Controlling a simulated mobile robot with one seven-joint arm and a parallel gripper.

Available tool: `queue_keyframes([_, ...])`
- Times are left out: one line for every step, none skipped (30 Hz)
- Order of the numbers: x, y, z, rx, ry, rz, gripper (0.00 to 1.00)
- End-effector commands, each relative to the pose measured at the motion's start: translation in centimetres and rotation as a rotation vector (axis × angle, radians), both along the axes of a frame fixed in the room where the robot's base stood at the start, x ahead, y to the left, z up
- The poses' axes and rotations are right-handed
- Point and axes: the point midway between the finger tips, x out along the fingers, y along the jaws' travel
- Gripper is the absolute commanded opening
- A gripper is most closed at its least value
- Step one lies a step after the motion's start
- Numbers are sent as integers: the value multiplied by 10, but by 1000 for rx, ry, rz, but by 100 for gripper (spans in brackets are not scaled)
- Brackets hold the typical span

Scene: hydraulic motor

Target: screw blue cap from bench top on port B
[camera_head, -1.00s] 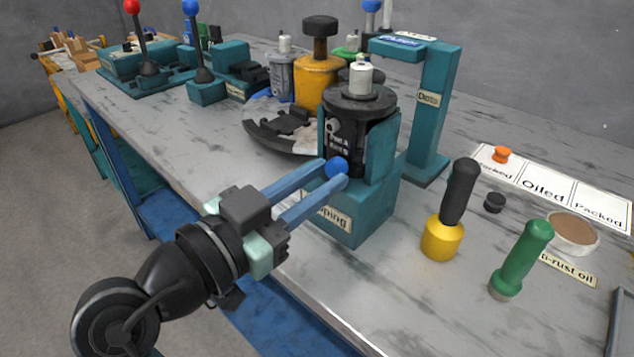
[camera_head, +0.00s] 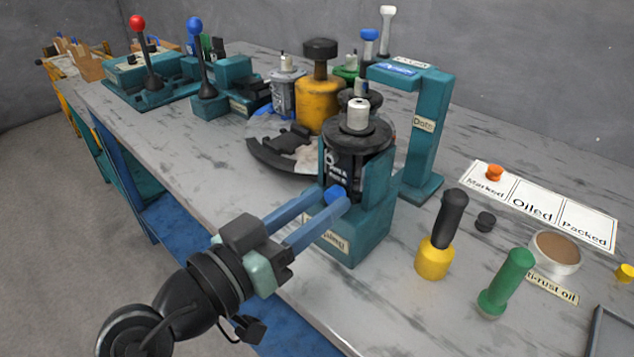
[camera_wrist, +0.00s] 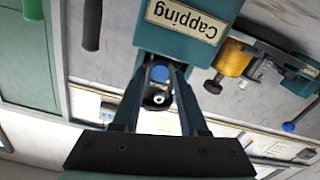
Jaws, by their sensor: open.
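The blue cap (camera_head: 334,194) sits at the lower port on the front of the dark motor (camera_head: 372,158). The motor stands upright in the teal capping fixture (camera_head: 362,232). My gripper (camera_head: 333,196) is open, with one finger on each side of the cap. The wrist view shows the cap (camera_wrist: 159,73) between the fingertips (camera_wrist: 160,75); whether they touch it I cannot tell. An uncapped port (camera_wrist: 158,98) shows beside the cap in that view. The cap's threads are hidden.
A teal post (camera_head: 428,140) stands behind the fixture. A black-and-yellow tool (camera_head: 441,235) and a green-handled tool (camera_head: 507,284) stand to the right, near an oil bowl (camera_head: 555,252). A dark curved tray (camera_head: 262,155) lies left of the fixture. The front-left bench top is clear.

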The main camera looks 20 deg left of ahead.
Motion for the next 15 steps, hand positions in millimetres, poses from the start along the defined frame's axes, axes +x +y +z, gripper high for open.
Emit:
queue_keyframes([0,0,8,-71,29,-1,42])
queue_keyframes([0,0,8,-113,44,-1,42])
queue_keyframes([0,0,7,-166,63,0,42])
queue_keyframes([0,0,8,-207,78,0,42])
queue_keyframes([0,0,7,-247,93,0,42])
queue_keyframes([0,0,7,-299,111,0,42])
queue_keyframes([0,0,7,-335,124,0,42])
queue_keyframes([0,0,6,-369,137,1,42])
queue_keyframes([0,0,6,-408,148,0,42])
queue_keyframes([0,0,5,-430,157,0,42])
queue_keyframes([0,0,4,-449,163,0,42])
queue_keyframes([0,0,2,-467,170,0,42])
queue_keyframes([0,0,1,-476,173,0,42])
queue_keyframes([0,0,0,-481,175,0,42])
queue_keyframes([0,0,0,-484,175,0,42])
